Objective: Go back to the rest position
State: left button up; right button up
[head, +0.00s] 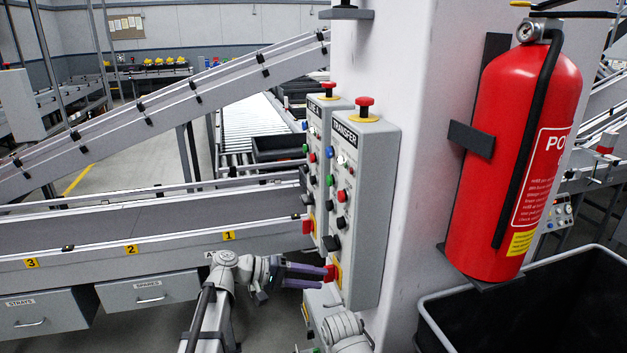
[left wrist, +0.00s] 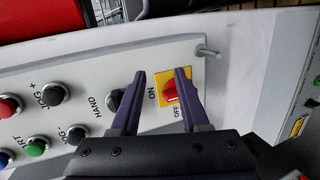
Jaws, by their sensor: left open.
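My left gripper (head: 322,273) is at the lower part of the TRANSFER control box (head: 366,215), its purple fingers pointing at a red rotary switch (head: 330,273) on a yellow plate. In the left wrist view my left gripper (left wrist: 160,72) has its fingers apart. The red switch (left wrist: 170,90) with ON and OFF marks shows between them, closer to the right finger. Whether the fingers touch it, I cannot tell. Nothing is held. My right gripper is not in view.
The box hangs on a white pillar (head: 410,90) beside a red fire extinguisher (head: 500,150). A black bin (head: 520,295) stands at lower right. A grey conveyor (head: 130,225) runs along the left, above labelled drawers (head: 150,290). A second control box (head: 318,150) stands behind.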

pick_arm(q)
jog(key=s+d+f+m+g+y, duration=0.25)
jog(key=s+d+f+y, duration=0.2)
jog(key=s+f, duration=0.35)
jog(key=s+a+f+m+y+p, duration=0.1)
jog(key=s+a+f+y, duration=0.1)
jog(key=s+a+y, duration=0.2)
jog(key=s+a+f+m+y+p, duration=0.1)
jog(key=s+a+f+m+y, duration=0.1)
jog(key=s+a+y, duration=0.2)
jog(key=shift+s+f+y, duration=0.35)
jog(key=shift+s+y, duration=1.3)
jog(key=shift+s, duration=0.8)
jog(key=shift+a+g, duration=0.1)
jog(key=shift+g, duration=0.15)
